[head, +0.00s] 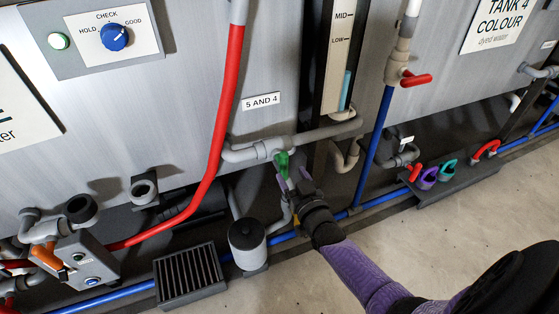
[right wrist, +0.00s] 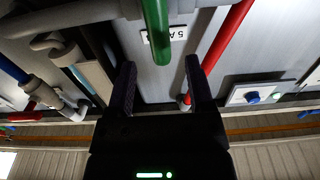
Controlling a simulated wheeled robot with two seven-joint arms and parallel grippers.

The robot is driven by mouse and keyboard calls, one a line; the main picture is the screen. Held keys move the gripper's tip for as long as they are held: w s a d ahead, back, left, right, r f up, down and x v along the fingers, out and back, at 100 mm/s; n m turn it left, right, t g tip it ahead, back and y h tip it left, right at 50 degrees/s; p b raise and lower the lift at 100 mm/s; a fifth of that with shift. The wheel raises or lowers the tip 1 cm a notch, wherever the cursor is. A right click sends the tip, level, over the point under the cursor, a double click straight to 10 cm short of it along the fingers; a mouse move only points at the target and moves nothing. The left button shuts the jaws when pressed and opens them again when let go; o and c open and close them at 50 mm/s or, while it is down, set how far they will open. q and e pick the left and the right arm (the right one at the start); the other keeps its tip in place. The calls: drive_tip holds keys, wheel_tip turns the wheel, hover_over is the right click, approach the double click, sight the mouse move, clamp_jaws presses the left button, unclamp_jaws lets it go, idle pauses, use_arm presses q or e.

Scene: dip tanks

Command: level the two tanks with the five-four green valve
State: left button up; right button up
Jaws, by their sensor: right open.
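The green valve (head: 282,160) sits on the grey pipe (head: 330,130) below the "5 AND 4" label (head: 261,101). Its green handle hangs down, crosswise to the pipe. My right gripper (head: 291,181) is open just below the handle. In the right wrist view, the green handle (right wrist: 156,30) comes down between the two fingertips, with a gap on both sides. My left gripper is not in view. A level gauge (head: 347,90) beside the label shows blue liquid below the LOW mark.
A red hose (head: 222,110) runs down left of the valve. A grey-white canister (head: 248,246) and a dark grate (head: 188,274) stand below. A blue pipe (head: 375,145) with a red-handled valve (head: 416,79) is to the right. A dial (head: 114,36) points towards GOOD.

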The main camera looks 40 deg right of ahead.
sight(286, 166)
drive_tip(key=b+x, duration=0.1)
drive_tip(key=x, duration=0.1)
drive_tip(key=b+x, duration=0.1)
drive_tip(key=x, duration=0.1)
drive_tip(key=f+b+x, duration=0.1)
drive_tip(key=x, duration=0.1)
drive_tip(key=shift+w+b, duration=0.35)
drive_tip(key=shift+w+d+r, duration=0.15)
drive_tip(key=shift+w+r, duration=0.1)
drive_tip(key=shift+w, duration=0.15)
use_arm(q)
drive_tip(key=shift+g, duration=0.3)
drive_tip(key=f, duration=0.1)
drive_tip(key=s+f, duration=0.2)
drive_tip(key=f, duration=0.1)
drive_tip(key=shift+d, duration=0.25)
use_arm(e)
drive_tip(key=shift+r, duration=0.1)
drive_tip(key=shift+c, duration=0.7)
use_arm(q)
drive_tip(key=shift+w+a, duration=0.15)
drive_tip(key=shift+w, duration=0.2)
use_arm(e)
clamp_jaws()
